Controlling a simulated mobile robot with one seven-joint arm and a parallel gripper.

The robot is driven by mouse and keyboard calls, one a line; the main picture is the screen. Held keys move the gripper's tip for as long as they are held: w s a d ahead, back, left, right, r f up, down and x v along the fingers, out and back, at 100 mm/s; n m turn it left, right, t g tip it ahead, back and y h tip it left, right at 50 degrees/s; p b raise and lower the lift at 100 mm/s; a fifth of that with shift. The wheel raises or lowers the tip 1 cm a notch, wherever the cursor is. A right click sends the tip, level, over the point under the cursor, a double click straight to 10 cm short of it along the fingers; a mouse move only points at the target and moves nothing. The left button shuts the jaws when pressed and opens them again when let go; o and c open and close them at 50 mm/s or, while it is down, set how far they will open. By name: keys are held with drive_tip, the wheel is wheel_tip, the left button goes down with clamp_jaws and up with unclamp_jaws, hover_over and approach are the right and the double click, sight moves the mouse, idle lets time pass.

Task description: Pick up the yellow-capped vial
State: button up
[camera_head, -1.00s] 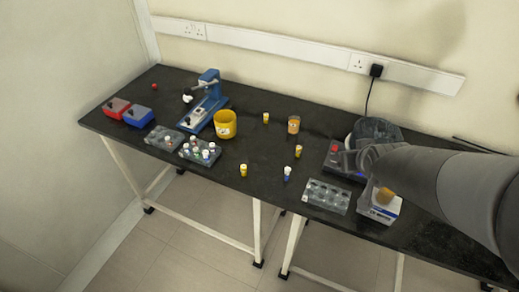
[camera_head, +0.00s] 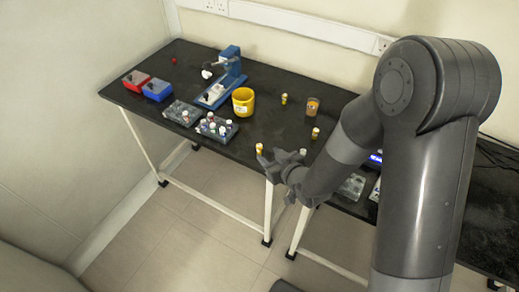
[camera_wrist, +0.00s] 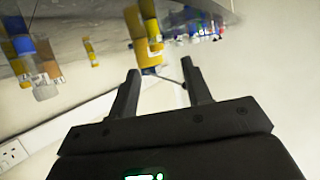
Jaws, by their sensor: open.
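Several small vials with yellow parts stand on the black table; which one is the yellow-capped vial I cannot tell for sure. One yellow vial (camera_head: 259,149) is near the table's front edge, close to the tips of my gripper (camera_head: 268,159). Others are a vial at the back (camera_head: 284,98) and a vial to the right (camera_head: 315,133). In the wrist view, tilted and nearly upside down, my gripper (camera_wrist: 160,72) is open and empty. A yellow vial (camera_wrist: 146,50) shows just beyond its fingertips. My arm partly hides the right of the table.
A yellow tub (camera_head: 243,100) stands behind the front vial, with a brown jar (camera_head: 312,106) farther right. A rack of vials (camera_head: 213,130), a blue device (camera_head: 229,66), and red and blue boxes (camera_head: 157,90) are on the left. The front edge (camera_head: 246,165) is close.

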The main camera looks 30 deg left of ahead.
sight(261, 148)
drive_tip(key=x, duration=0.5)
drive_tip(key=shift+w+f, duration=0.1)
drive_tip(key=x, duration=0.5)
drive_tip(key=shift+w+f, duration=0.1)
drive_tip(key=shift+f, duration=0.1)
drive_tip(key=shift+d, duration=0.1)
clamp_jaws()
